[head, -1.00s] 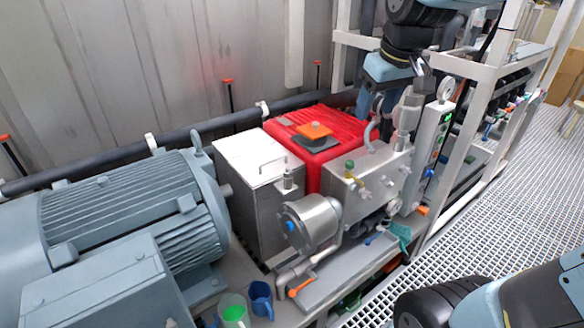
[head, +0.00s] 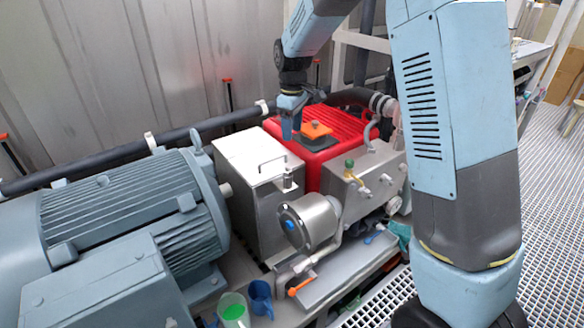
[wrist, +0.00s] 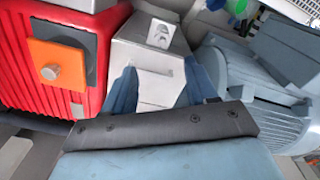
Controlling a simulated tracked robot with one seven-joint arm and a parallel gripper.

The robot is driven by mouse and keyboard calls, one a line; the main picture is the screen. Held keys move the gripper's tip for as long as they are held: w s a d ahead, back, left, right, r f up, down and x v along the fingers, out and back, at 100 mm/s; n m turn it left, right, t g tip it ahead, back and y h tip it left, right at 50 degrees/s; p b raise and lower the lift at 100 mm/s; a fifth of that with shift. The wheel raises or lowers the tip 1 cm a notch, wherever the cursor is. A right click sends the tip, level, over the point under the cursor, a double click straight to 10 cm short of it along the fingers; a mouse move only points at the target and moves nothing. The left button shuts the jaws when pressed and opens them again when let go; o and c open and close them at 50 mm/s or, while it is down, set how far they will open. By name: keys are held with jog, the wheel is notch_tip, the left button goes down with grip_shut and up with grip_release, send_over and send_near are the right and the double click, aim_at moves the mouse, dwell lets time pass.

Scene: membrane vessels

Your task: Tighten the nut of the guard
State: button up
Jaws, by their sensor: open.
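The guard appears to be the grey box with a pale lid (head: 250,158) between the motor and the red pump; it also shows in the wrist view (wrist: 150,62). A small upright metal fitting (head: 288,178), which may be the nut, stands at its front right edge. In the wrist view a small fitting (wrist: 160,36) sits on a raised bracket at the box's far end. My gripper (head: 290,132) points down above the far right of the box, beside the red pump. In the wrist view my gripper (wrist: 163,85) is open and empty, with blue fingers apart over the lid.
A large grey-blue motor (head: 125,220) stands left. A steel cylinder (head: 310,222) and green and blue cups (head: 233,310) are in front. A dark pipe runs behind.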

aim_at(289, 170)
jog(key=f, duration=1)
jog(key=a+f, duration=0.1)
jog(key=f, duration=0.4)
jog(key=shift+w, duration=0.25)
jog(key=shift+d, duration=0.1)
